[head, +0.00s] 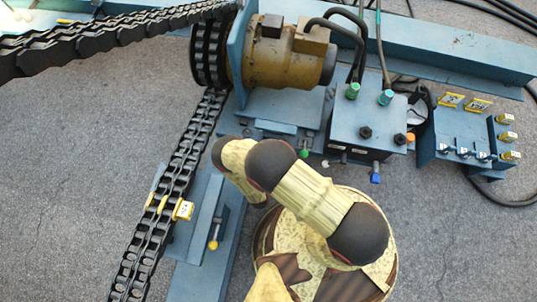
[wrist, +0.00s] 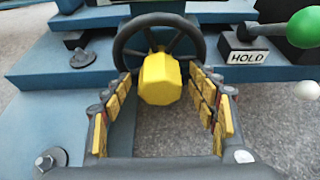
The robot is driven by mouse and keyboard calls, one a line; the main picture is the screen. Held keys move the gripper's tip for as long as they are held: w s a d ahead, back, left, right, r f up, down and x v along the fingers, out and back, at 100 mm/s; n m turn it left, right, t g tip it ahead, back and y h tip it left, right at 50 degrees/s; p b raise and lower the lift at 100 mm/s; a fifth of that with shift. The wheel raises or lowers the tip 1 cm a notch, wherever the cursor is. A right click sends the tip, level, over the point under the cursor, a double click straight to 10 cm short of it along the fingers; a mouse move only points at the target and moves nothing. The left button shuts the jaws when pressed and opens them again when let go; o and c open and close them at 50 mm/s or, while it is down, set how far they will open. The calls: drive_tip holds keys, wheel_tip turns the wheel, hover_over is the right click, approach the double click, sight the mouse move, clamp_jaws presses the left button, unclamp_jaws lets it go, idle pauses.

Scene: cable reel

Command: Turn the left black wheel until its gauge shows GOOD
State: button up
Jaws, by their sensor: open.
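A black spoked wheel (wrist: 128,42) shows in the wrist view, with a yellow faceted knob (wrist: 160,80) at its front. My gripper (wrist: 160,88) is open, with one yellow-padded finger on each side of the knob. The fingers look apart from the knob, and its far side is hidden. In the head view my arm covers the gripper and the wheel. I cannot tell from these frames whether this is the left wheel. I see no readable gauge.
A HOLD label (wrist: 246,57) and a green-knobbed lever (wrist: 303,28) stand right of the wheel. A heavy chain (head: 158,215) runs along the left to a yellow motor (head: 285,58). A blue box (head: 368,122) with hoses is right of it. Grey floor is open at far left.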

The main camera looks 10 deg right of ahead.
drive_tip(key=v, duration=1)
drive_tip(key=shift+s, duration=0.25)
drive_tip(key=shift+a+r, duration=0.1)
drive_tip(key=shift+c, duration=0.3)
idle(0.4)
